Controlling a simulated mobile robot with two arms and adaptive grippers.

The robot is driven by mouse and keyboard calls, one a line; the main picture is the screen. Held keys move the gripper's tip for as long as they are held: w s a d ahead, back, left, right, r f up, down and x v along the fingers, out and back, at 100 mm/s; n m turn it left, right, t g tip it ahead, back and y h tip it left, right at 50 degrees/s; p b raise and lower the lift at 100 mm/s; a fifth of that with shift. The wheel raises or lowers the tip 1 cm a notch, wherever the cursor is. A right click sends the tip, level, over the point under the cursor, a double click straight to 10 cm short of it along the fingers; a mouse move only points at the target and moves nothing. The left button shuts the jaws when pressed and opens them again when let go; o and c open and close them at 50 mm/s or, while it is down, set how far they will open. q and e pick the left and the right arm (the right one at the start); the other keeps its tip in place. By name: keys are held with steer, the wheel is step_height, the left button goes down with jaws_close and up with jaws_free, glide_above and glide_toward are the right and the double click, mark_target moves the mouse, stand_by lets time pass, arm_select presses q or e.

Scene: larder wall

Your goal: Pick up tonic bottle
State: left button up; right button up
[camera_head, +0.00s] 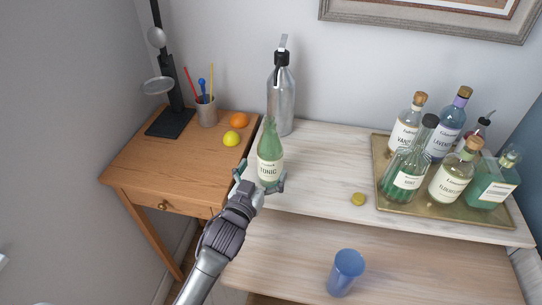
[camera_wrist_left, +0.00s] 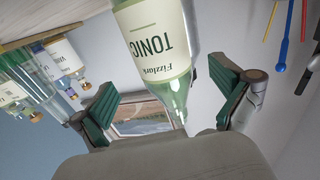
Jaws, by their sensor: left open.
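The tonic bottle (camera_head: 270,153) is green glass with a cream label reading TONIC. It stands upright at the left end of the white shelf top. My left gripper (camera_head: 262,184) is at the bottle's near side, with its fingers spread on either side of the bottle's lower part. In the left wrist view, the tonic bottle (camera_wrist_left: 156,45) appears upside down between the open green-padded fingers of the left gripper (camera_wrist_left: 165,108). Gaps show between the bottle and both pads. My right gripper is in neither view.
A silver siphon (camera_head: 282,97) stands just behind the bottle. A brass tray (camera_head: 388,194) with several bottles is at the right. A blue cup (camera_head: 345,272) stands lower. A wooden side table (camera_head: 150,165) holds fruit and a stirrer cup (camera_head: 207,112).

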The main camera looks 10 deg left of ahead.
mark_target(270, 153)
arm_select(q)
steer(key=shift+w+r+p, duration=0.15)
steer(key=shift+w+p, duration=0.3)
steer(key=shift+w, duration=0.7)
steer(key=w, duration=0.3)
steer(key=shift+w+d+f+p, duration=0.15)
steer(key=shift+d+f+p, duration=0.05)
steer(key=shift+d+p, duration=0.1)
steer(key=shift+w, duration=0.15)
steer(key=c, duration=1.5)
steer(key=shift+c, duration=1.4)
steer(key=shift+r, duration=0.1)
steer(key=shift+c, duration=0.6)
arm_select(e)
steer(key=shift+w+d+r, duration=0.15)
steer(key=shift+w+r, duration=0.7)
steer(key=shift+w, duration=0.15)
arm_select(q)
steer(key=shift+r, duration=0.2)
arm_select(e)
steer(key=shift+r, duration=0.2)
